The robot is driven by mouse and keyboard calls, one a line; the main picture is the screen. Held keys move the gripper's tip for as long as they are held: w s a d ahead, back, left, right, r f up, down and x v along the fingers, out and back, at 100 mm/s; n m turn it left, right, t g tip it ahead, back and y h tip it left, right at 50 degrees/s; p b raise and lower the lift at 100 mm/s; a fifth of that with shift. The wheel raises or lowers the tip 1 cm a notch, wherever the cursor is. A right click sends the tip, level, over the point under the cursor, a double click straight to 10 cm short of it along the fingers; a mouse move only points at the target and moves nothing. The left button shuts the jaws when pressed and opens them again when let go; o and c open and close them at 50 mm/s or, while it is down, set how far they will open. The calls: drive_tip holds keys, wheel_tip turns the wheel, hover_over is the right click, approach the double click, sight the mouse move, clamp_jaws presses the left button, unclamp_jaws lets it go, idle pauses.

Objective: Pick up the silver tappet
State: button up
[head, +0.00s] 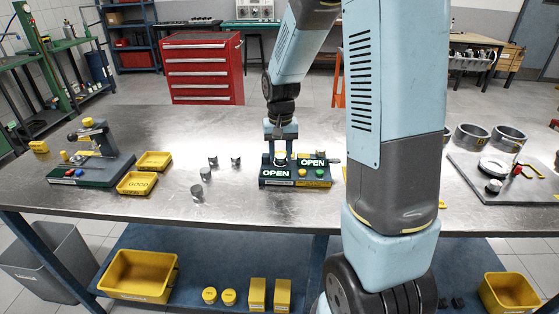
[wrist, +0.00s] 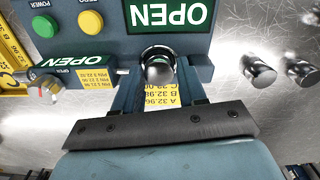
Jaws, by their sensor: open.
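A silver tappet (wrist: 158,70) sits in a dark fixture with OPEN signs (wrist: 150,45), between my gripper's two fingers. My gripper (wrist: 157,85) is open, with a finger on either side of this tappet; whether either touches it I cannot tell. In the head view my gripper (head: 280,146) points down over the fixture (head: 290,180), and the tappet there is mostly hidden. More silver tappets (head: 206,174) stand loose on the table to the left of the fixture. Two of them (wrist: 257,70) show at the right in the wrist view.
The fixture carries green and yellow buttons (wrist: 90,22) and a small side lever (wrist: 42,85). Yellow trays (head: 137,183) and a bench device (head: 95,160) stand to the left. A grey mat (head: 470,178) with parts lies at the right. Bare tabletop (head: 240,208) lies in front.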

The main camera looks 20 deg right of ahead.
sight(281, 156)
drive_tip(key=shift+c, duration=0.5)
clamp_jaws()
drive_tip(key=shift+r, duration=0.2)
drive_tip(key=r, duration=0.3)
drive_tip(key=shift+s+d+r, duration=0.1)
drive_tip(key=shift+s+r, duration=0.1)
drive_tip(key=s+d+r, duration=0.2)
drive_tip(key=s+r, duration=0.7)
drive_tip(key=s, duration=0.4)
drive_tip(key=shift+s, duration=0.3)
